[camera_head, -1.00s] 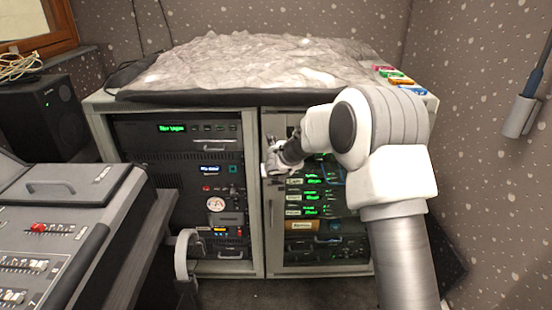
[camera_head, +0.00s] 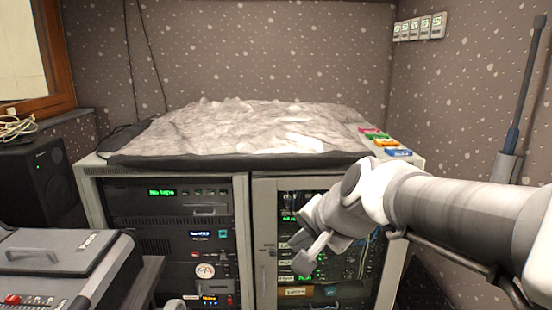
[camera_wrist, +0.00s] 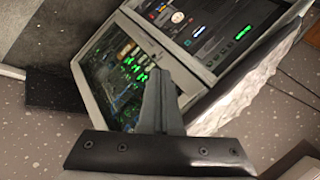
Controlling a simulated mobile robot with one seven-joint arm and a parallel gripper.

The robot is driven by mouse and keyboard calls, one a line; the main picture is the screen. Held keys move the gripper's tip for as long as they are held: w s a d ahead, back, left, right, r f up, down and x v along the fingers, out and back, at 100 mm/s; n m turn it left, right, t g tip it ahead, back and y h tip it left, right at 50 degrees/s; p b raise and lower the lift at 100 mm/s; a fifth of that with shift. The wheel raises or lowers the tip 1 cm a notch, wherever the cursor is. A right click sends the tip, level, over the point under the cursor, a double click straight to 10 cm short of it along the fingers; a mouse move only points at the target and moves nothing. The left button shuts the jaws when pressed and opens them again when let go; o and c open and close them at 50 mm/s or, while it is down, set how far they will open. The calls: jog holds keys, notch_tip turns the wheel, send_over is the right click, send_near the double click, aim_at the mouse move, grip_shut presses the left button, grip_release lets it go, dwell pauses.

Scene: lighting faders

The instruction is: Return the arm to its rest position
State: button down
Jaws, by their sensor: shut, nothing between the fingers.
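My arm reaches in from the right edge in the head view. My gripper (camera_head: 304,264) hangs in front of the right-hand rack door and points down and to the left. It is shut and holds nothing. In the wrist view the closed fingers of my gripper (camera_wrist: 158,100) stand upright in the middle, with the rack behind them. I cannot tell the exact gap between gripper and door.
The rack cabinet (camera_head: 247,230) carries a crumpled grey cover (camera_head: 240,130) and several coloured items (camera_head: 385,142). A mixing console (camera_head: 45,250) and a black speaker (camera_head: 38,180) stand at left. An antenna-like rod (camera_head: 524,90) is on the right wall.

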jog(key=s+d+f+n+g+h+p, duration=0.1)
jog(key=s+d+n+h, duration=0.1)
jog(key=s+d+n, duration=0.45)
jog(key=s+d+f+n+g+h, duration=0.15)
jog(key=s+d, duration=0.25)
jog(key=s, duration=0.6)
notch_tip(320, 180, up, 17)
jog(key=p, duration=1.7)
jog(key=shift+w+a+t, duration=0.3)
jog(key=shift+t, duration=0.05)
jog(key=c, duration=1.6)
grip_release()
